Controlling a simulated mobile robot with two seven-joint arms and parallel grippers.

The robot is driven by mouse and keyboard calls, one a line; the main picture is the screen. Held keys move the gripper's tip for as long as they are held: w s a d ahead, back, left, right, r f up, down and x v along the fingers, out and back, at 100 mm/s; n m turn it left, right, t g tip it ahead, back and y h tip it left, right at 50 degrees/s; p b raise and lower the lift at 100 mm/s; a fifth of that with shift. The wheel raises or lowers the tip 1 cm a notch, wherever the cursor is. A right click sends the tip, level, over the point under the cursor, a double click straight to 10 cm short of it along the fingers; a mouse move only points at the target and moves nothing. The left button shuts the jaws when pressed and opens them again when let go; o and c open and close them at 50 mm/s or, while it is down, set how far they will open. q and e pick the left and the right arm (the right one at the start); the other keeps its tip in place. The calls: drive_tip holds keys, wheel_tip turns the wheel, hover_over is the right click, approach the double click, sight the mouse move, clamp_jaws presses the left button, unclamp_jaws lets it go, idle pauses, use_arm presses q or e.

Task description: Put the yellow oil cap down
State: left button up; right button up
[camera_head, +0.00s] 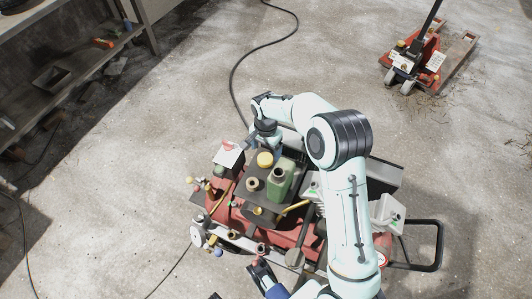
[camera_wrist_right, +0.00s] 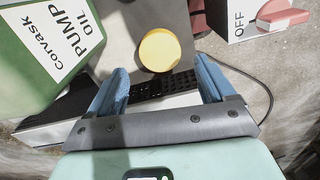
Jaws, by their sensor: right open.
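The yellow oil cap (camera_head: 265,159) is a round disc lying on the grey top plate of the red machine, beside the green pump oil bottle (camera_head: 280,182). In the right wrist view the cap (camera_wrist_right: 159,50) appears just beyond the fingertips, roughly centred between them. My right gripper (camera_head: 268,148) is at the cap's far side, with its blue fingers (camera_wrist_right: 160,68) apart and nothing between them. The labelled green bottle (camera_wrist_right: 45,50) stands at the left of that view. A dark gripper (camera_head: 261,274), apparently my left, shows at the bottom edge; its jaw state is unclear.
A white box marked OFF with a red lever (camera_wrist_right: 280,17) stands beside the plate; it also shows in the head view (camera_head: 228,155). A brown round fitting (camera_head: 252,184) is near the bottle. A red pallet jack (camera_head: 425,60) is far off. Concrete floor surrounds the machine.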

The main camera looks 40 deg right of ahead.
sight(265, 158)
wheel_tip(265, 158, up, 8)
drive_tip(key=p, duration=0.1)
idle(0.6)
